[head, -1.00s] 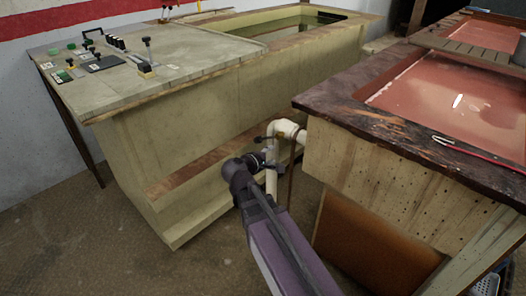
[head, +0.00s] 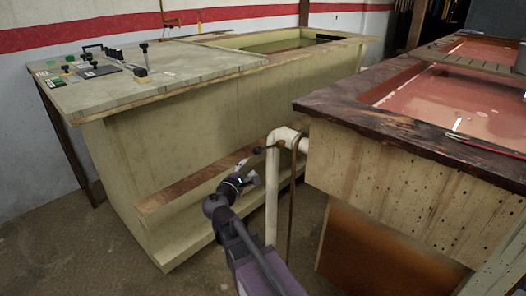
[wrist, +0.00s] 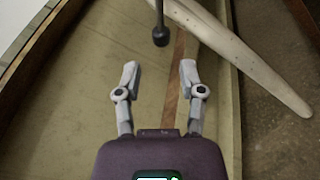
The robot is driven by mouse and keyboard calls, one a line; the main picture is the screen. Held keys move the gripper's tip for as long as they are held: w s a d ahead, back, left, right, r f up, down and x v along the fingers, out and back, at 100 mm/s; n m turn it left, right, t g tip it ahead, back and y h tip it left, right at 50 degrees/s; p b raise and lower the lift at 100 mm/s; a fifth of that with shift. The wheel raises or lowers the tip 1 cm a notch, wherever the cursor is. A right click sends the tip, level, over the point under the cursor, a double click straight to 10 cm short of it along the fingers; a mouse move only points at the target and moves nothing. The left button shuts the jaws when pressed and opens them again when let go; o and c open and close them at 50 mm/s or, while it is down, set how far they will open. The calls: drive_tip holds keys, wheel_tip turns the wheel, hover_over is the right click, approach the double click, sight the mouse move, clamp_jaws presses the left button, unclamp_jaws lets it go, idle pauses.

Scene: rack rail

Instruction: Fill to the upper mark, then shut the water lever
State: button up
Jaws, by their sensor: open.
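The water lever (head: 262,149) is a thin dark arm with a round black knob, at the elbow of a white pipe (head: 272,200) beside the right-hand tank. In the wrist view the lever knob (wrist: 160,36) hangs just beyond and roughly between my fingertips, apart from them. My gripper (head: 247,171) is open and empty, left of the pipe and a little below the knob; its two spread fingers also show in the wrist view (wrist: 159,72). The right-hand tank (head: 350,112) holds reddish, shiny liquid. I cannot make out an upper mark.
A pale wooden tank (head: 205,135) stands at the left, with a greenish pool at its far end and a control panel (head: 95,66) on top. A wooden ledge (head: 180,192) runs low along its side. Red-handled pliers (head: 485,147) lie on the right tank's rim.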

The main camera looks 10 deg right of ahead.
sight(263, 149)
drive_tip(key=x, duration=1.3)
drive_tip(key=shift+w+d, duration=0.25)
drive_tip(key=shift+w, duration=0.05)
clamp_jaws()
